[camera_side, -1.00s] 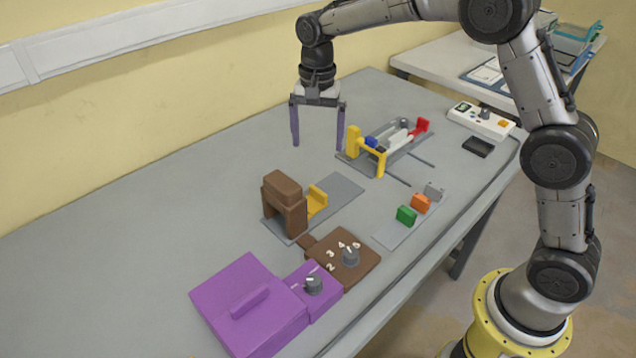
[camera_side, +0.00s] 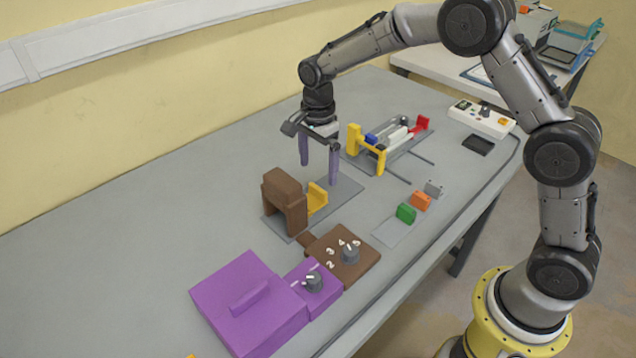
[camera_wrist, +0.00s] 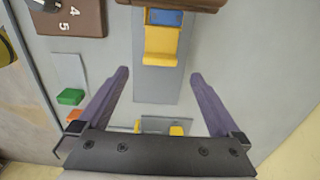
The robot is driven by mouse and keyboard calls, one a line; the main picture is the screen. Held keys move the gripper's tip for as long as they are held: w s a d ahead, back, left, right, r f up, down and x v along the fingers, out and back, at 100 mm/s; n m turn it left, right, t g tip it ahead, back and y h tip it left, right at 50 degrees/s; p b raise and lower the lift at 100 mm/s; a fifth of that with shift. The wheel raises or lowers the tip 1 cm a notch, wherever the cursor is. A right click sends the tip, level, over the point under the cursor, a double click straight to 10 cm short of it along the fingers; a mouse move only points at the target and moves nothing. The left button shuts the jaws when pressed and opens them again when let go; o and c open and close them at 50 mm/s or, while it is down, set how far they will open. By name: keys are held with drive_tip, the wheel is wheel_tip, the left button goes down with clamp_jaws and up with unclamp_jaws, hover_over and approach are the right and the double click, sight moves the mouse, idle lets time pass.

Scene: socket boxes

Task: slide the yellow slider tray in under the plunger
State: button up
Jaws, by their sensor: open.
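The yellow slider tray (camera_side: 316,197) sits on a grey base strip (camera_side: 345,187), at the mouth of a brown arch-shaped housing (camera_side: 285,205). In the wrist view the tray (camera_wrist: 161,45) shows an upright yellow end wall and a blue patch (camera_wrist: 165,18) at its far end by the brown edge. The plunger cannot be clearly made out; a brown block (camera_side: 282,183) tops the housing. My gripper (camera_side: 319,172) is open and empty, pointing down above the strip just behind the tray. In the wrist view its fingers (camera_wrist: 160,80) straddle the strip, apart from the tray.
A brown dial box (camera_side: 343,262) and a purple box (camera_side: 248,300) stand in front. Green (camera_side: 406,214) and orange (camera_side: 420,202) blocks lie to the right. A yellow-framed fixture (camera_side: 382,155) stands behind my gripper. The table's left side is clear.

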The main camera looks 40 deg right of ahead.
sight(318, 188)
wheel_tip(318, 188, down, 6)
drive_tip(key=shift+r, duration=0.15)
drive_tip(key=shift+c, duration=0.2)
clamp_jaws()
idle(0.5)
